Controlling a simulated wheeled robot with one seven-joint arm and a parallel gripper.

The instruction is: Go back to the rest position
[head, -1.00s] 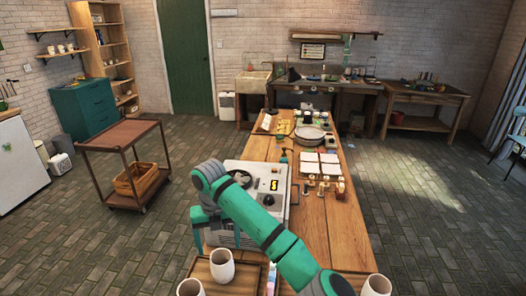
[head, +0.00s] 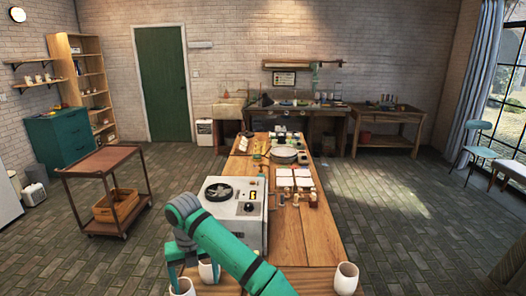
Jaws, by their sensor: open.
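My green and grey arm reaches in from the bottom centre of the head view to the near left end of the wooden table (head: 318,250). My gripper (head: 180,268) hangs fingers down at the table's left edge, open, with nothing seen between its fingers. It overlaps a white cup (head: 182,288) in the view; I cannot tell whether they touch. A second white cup (head: 208,272) stands just right of it, partly behind the arm. A third white cup (head: 346,278) stands apart near the table's front right.
A white machine with a dark round top (head: 254,226) stands just beyond my arm. Small jars, white tiles (head: 284,185) and a round plate (head: 284,156) lie farther along the table. A brown cart (head: 102,162) stands to the left. The floor right of the table is clear.

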